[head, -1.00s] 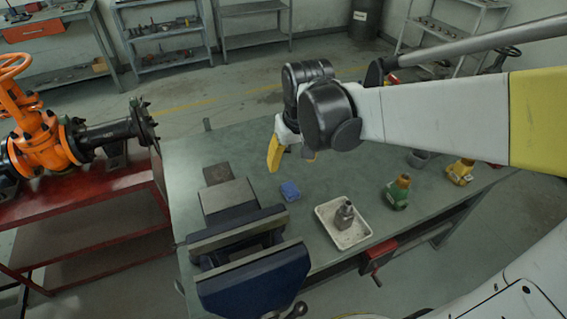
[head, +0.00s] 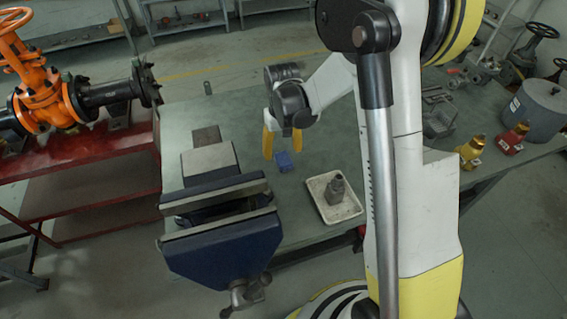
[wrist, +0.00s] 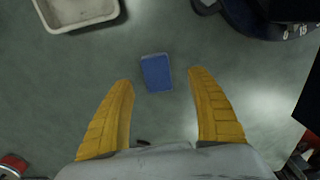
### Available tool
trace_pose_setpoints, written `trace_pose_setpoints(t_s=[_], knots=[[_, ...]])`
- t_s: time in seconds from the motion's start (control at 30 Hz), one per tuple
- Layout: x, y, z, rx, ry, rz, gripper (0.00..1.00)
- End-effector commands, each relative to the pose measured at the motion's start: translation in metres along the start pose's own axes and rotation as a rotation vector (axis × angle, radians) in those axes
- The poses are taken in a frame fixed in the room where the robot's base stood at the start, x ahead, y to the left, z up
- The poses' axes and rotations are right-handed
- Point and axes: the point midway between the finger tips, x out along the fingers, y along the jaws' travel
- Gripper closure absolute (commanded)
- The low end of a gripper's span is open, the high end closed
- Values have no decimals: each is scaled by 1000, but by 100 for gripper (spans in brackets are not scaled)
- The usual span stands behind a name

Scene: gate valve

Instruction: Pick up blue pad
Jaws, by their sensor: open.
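The blue pad (head: 284,161) is a small blue block lying flat on the green workbench (head: 240,112), between the vise and the white tray. My gripper (head: 282,156) is open, with its yellow fingers pointing down beside and above the pad in the head view. In the wrist view the pad (wrist: 156,72) lies just ahead of the gap between the open fingertips (wrist: 162,78), nearer the left finger. Nothing is between the fingers. How high the fingertips are above the bench is hard to tell.
A blue bench vise (head: 222,235) stands to the left and front of the pad. A white tray (head: 352,209) holding a metal fitting (head: 336,188) is to the right. My arm hides part of the bench. An orange gate valve (head: 40,95) sits on a red stand at left.

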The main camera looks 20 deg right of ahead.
Motion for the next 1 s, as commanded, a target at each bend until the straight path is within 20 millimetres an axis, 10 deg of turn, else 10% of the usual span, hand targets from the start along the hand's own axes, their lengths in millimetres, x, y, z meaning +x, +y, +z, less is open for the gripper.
trace_pose_setpoints(t_s=[0.3, 0.57, 0.73, 1.0], knots=[[46, 5, -3, 0, 0, 0, 33], [48, 5, -3, 0, 0, 0, 33], [48, 5, -3, 0, 0, 0, 80], [48, 5, -3, 0, 0, 0, 81]])
